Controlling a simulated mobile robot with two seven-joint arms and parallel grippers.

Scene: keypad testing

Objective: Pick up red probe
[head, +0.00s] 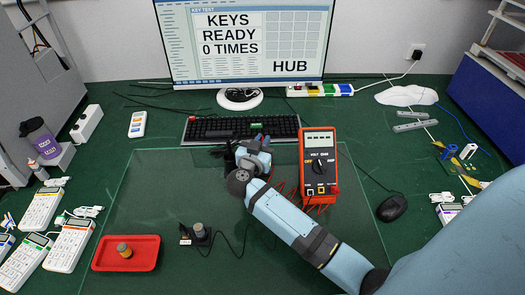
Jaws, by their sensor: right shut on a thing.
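My right gripper (246,158) is over the far part of the glass mat (160,205), just in front of the keyboard and left of the orange multimeter (319,160). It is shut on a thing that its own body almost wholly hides. Red leads (288,189) run from the meter's lower part toward the gripper, so the held thing appears to be the red probe, though its body does not show clearly. My left gripper is out of view.
A black keyboard (215,129) lies before the monitor (240,40). A red tray (127,265) holding a small cylinder and a corded cylinder (199,232) are at front left. A mouse (392,208) lies right. White keypads (70,245) crowd the left edge. The mat's left part is mostly clear.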

